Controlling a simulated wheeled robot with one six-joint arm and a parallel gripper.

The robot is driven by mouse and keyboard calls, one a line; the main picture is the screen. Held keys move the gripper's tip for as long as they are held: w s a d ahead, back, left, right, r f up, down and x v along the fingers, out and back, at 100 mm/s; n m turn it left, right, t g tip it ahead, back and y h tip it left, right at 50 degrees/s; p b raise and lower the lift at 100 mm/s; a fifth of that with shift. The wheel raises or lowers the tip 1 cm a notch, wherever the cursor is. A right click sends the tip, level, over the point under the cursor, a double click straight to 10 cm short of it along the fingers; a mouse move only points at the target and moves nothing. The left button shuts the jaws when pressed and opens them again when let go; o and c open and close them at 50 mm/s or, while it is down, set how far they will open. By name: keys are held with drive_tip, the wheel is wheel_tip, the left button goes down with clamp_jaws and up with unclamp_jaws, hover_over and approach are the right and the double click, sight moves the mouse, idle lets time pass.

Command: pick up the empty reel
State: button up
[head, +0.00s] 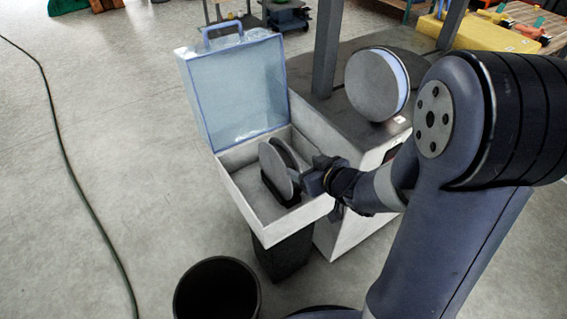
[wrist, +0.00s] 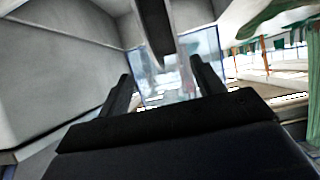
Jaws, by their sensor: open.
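The empty reel (head: 276,170), two grey discs with a gap between them, stands upright on a black support inside an open case (head: 237,196) with a clear blue lid. My gripper (head: 302,178) is at the right side of this reel, close to its rim. In the wrist view my gripper (wrist: 163,82) shows two black fingers apart, with a grey upright part between and beyond them, probably the reel's edge. Whether the fingers touch the reel cannot be told. A second reel (head: 372,86), with a pale blue band between its discs, sits on the grey machine behind.
The clear lid (head: 236,88) stands up behind the case. The grey machine (head: 338,62) and its post (head: 327,45) are close on the right. A black bin (head: 217,290) stands in front. A hose (head: 75,180) crosses the open floor at left.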

sight(285, 160)
drive_tip(key=b+x, duration=0.1)
drive_tip(key=x, duration=0.1)
drive_tip(key=a+x, duration=0.1)
drive_tip(key=x, duration=0.2)
drive_tip(key=shift+s+b, duration=0.1)
drive_tip(key=shift+b, duration=0.25)
drive_tip(key=b+x, duration=0.1)
drive_tip(key=x, duration=0.4)
drive_tip(key=shift+a+f+b, duration=0.15)
drive_tip(key=shift+f+b, duration=0.15)
drive_tip(key=shift+b, duration=0.1)
drive_tip(key=shift+w+a, duration=0.1)
drive_tip(key=shift+w, duration=0.3)
drive_tip(key=shift+c, duration=0.3)
clamp_jaws()
